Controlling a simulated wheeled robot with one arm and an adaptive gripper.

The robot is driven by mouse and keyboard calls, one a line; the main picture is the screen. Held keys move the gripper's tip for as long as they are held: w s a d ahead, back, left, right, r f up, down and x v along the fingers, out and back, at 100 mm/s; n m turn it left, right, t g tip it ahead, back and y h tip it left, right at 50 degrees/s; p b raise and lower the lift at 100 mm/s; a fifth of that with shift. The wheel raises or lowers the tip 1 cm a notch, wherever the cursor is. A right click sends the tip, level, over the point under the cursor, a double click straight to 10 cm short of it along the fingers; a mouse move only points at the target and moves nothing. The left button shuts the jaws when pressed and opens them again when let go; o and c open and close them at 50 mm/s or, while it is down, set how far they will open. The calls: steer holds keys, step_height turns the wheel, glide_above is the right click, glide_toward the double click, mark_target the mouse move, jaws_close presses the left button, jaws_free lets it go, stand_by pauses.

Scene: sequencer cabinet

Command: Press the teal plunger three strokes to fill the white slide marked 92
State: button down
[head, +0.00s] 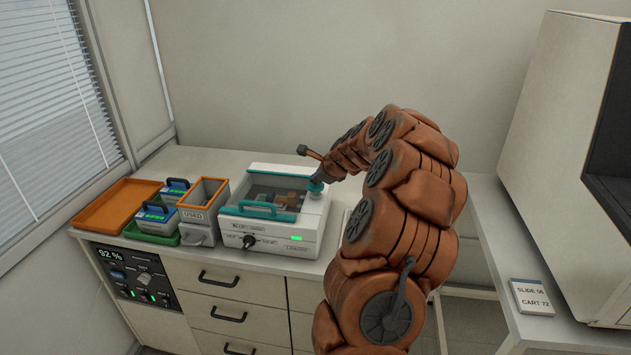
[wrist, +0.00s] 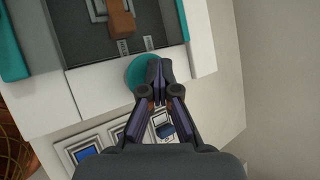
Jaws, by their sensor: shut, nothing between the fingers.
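The teal plunger (head: 316,187) stands at the right side of the white sequencer box (head: 245,241). In the wrist view its round teal top (wrist: 136,73) shows partly behind my fingertips. My gripper (wrist: 158,66) is shut and empty, its tips over the right part of the plunger top. In the head view my gripper (head: 320,181) is at the plunger; I cannot tell whether it touches or presses it. A brown block (wrist: 121,20) sits inside the box near small labels. I cannot make out a white slide marked 92.
A panel display (head: 110,255) glows below. A card (head: 532,297) reads SLIDE 56, CART 72.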

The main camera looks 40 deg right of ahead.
mark_target(317, 185)
steer(key=shift+f, duration=0.45)
stand_by(0.6)
steer(key=shift+r, duration=0.15)
steer(key=shift+r+p, duration=1.35)
steer(key=shift+r, duration=0.4)
steer(key=shift+d+r, duration=0.1)
steer(key=shift+r, duration=2.35)
